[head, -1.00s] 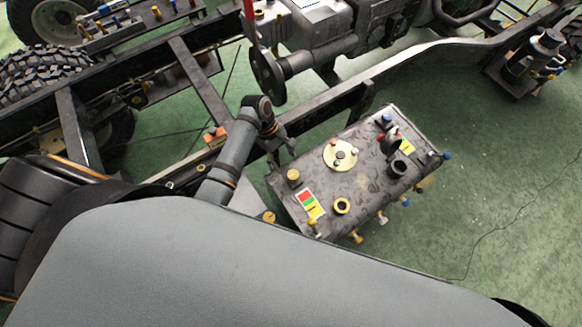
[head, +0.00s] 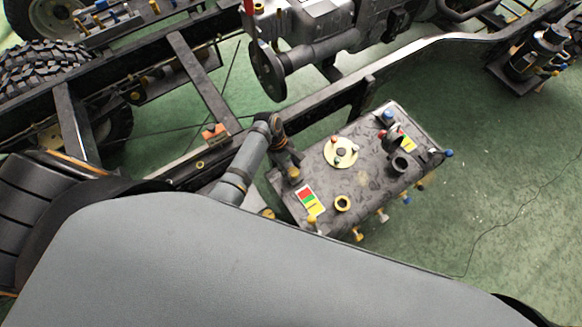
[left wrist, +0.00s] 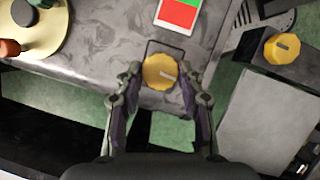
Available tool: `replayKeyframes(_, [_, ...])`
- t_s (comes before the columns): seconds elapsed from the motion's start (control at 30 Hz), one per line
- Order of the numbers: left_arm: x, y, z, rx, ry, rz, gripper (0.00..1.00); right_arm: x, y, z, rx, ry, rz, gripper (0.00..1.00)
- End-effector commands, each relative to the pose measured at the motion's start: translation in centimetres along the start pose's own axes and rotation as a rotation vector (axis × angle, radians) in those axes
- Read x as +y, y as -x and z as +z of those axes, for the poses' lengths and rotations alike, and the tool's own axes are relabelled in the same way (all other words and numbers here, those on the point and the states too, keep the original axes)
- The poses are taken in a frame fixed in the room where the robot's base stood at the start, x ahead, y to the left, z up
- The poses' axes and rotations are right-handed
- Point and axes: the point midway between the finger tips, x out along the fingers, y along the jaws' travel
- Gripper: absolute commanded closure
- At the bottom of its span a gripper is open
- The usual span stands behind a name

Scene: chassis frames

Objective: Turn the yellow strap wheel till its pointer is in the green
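My left gripper (head: 290,158) is over this corner. The pointer's reading is too small to tell. My right gripper is out of view.
A second yellow knob (left wrist: 283,48) is on a dark block to the right. A chassis rail (head: 330,108) runs behind the box.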

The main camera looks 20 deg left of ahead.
Motion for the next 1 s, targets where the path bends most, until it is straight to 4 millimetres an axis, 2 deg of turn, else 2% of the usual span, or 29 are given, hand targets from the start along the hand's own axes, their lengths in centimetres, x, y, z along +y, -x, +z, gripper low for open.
replayKeyframes(0.03, [0.0, 0.0, 0.0, 0.0, 0.0, -0.001, 0.81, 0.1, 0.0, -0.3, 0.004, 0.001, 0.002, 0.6])
replayKeyframes(0.13, [-0.1, 0.0, 0.0, 0.0, 0.0, -0.001, 0.93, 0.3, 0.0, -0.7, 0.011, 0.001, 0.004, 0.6])
replayKeyframes(0.47, [0.1, 0.2, 0.0, 0.001, -0.059, -0.027, 0.93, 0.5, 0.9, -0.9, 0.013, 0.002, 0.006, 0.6])
replayKeyframes(1.0, [0.4, 0.1, 0.1, 0.0, -0.406, -0.171, 0.93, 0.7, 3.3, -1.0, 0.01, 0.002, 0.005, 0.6])
